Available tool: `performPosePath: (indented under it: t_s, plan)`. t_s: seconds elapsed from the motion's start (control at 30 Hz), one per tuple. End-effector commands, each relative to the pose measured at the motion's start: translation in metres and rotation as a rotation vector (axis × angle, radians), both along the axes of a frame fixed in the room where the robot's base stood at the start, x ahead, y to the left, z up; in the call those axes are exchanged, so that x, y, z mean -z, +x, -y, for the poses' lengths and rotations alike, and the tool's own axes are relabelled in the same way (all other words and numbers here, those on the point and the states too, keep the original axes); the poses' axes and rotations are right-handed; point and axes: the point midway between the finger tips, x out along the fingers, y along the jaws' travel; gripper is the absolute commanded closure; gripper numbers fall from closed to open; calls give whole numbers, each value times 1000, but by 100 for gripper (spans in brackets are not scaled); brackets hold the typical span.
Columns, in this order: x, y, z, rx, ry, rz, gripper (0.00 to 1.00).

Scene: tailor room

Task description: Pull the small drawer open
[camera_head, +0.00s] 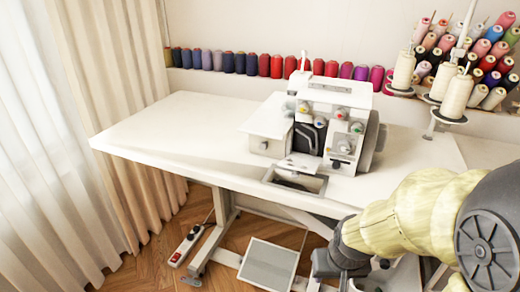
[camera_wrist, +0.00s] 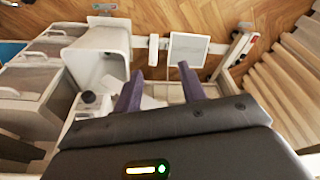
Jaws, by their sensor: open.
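My gripper (camera_wrist: 160,88) points down over the floor, with its two dark purple fingers spread apart and nothing held between them. A pale unit with several drawer-like fronts (camera_wrist: 40,80) is at the left of the wrist view, left of my gripper and apart from it. Its fronts look closed. I cannot tell which one is the small drawer. In the head view my arm covers the lower right, the dark wrist end shows below the table's front edge, and the drawer unit cannot be made out.
The white sewing table (camera_head: 180,125) carries a white overlock machine (camera_head: 320,125). Under it are a foot pedal (camera_head: 268,265) and a power strip (camera_head: 187,245). In the wrist view a white bin-like shape (camera_wrist: 112,38) stands between the drawer fronts and my fingers. Curtains (camera_head: 110,110) hang left.

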Motion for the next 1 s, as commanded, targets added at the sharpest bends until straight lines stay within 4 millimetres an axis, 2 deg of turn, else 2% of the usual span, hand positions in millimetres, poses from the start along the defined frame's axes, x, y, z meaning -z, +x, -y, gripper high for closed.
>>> performPosePath:
  t_s: [0.17,0.37,0.7,0.87,1.0]
  plan:
    - [-6,20,-22,33,42,18,59]
    - [-6,54,-65,116,77,69,59]
    - [-3,97,-116,263,-15,251,59]
    - [-13,111,-134,306,-96,397,59]
    - [-31,120,-150,324,-166,560,59]
